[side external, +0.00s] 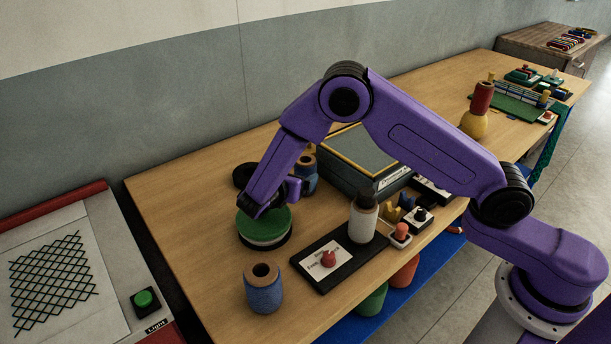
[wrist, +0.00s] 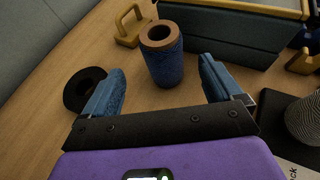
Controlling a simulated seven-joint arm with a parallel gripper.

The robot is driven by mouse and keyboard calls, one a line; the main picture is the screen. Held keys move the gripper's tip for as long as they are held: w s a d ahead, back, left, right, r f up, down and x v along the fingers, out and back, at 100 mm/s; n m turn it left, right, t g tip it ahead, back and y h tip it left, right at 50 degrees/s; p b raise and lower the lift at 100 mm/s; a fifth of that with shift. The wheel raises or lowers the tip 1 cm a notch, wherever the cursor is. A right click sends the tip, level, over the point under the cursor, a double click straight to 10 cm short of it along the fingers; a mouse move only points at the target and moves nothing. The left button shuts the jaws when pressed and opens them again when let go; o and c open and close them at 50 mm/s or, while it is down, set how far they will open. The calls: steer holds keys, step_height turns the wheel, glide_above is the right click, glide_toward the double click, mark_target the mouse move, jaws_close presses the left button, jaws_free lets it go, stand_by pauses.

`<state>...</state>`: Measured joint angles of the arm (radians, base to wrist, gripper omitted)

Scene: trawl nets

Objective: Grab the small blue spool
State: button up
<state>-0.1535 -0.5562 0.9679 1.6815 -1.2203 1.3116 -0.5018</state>
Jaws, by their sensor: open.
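A blue spool with a brown core (wrist: 164,64) stands upright on the wooden table in the wrist view, ahead of my gripper (wrist: 162,68). My gripper's blue fingers are spread wide, and the spool appears in the gap between them, slightly beyond the tips. Nothing is held. In the side view this spool (side external: 310,178) is partly hidden behind my arm, and my gripper (side external: 296,187) is close to it; the fingers are hard to make out. Another blue spool with a brown core (side external: 263,296) stands at the table's front and looks larger there.
A grey box with a yellow edge (wrist: 225,38) stands behind the spool. A black ring (wrist: 80,92) lies left, and a yellow handled block (wrist: 128,30) is behind. A green-topped round item (side external: 262,226) is below my wrist. A white bottle (side external: 363,219) stands on a black board.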

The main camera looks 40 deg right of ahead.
mark_target(301, 172)
steer(key=shift+x, duration=3.85)
steer(key=shift+s, duration=0.2)
steer(key=shift+c, duration=0.2)
steer(key=c, duration=1.1)
steer(key=shift+o, duration=0.2)
